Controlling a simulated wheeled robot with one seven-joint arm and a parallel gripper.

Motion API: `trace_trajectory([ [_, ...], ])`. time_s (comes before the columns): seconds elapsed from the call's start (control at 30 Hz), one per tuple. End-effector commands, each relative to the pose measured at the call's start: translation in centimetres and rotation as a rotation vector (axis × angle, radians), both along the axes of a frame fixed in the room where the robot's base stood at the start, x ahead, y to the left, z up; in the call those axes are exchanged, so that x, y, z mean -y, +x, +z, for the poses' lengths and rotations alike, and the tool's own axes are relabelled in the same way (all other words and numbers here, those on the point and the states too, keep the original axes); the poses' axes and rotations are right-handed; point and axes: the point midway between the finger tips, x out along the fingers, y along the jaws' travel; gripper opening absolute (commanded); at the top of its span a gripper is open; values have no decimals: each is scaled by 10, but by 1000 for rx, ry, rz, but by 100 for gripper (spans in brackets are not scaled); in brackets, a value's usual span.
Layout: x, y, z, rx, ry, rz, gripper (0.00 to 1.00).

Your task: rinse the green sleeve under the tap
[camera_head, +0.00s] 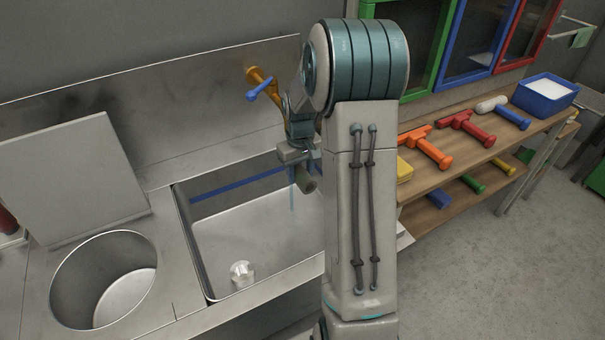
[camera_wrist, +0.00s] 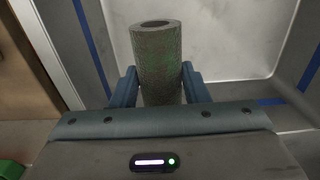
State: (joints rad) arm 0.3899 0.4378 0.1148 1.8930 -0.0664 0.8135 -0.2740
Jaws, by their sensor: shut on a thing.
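My gripper (camera_head: 298,165) is shut on the green sleeve (camera_wrist: 159,62), a hollow cylinder with a dull, grey-brown, speckled surface over green. In the wrist view the sleeve stands between the two blue fingers, its open end showing. The tap (camera_head: 262,82) is orange-yellow with a blue handle and sits on the back wall. A thin blue stream (camera_head: 292,197) falls beside the sleeve; I cannot tell whether it touches it. My arm hides part of the tap.
A clear round drain piece (camera_head: 242,273) lies in the basin. A round opening (camera_head: 104,280) and a grey raised panel (camera_head: 70,178) are on the left. A wooden shelf (camera_head: 455,150) with several coloured tools and a blue tub (camera_head: 545,94) stands right.

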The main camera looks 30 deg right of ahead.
Motion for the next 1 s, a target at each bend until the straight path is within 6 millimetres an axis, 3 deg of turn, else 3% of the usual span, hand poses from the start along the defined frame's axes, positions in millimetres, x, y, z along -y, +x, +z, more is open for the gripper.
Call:
trace_trajectory([
  [1.0, -8, 0, 0, 0, 0, 1, 18],
])
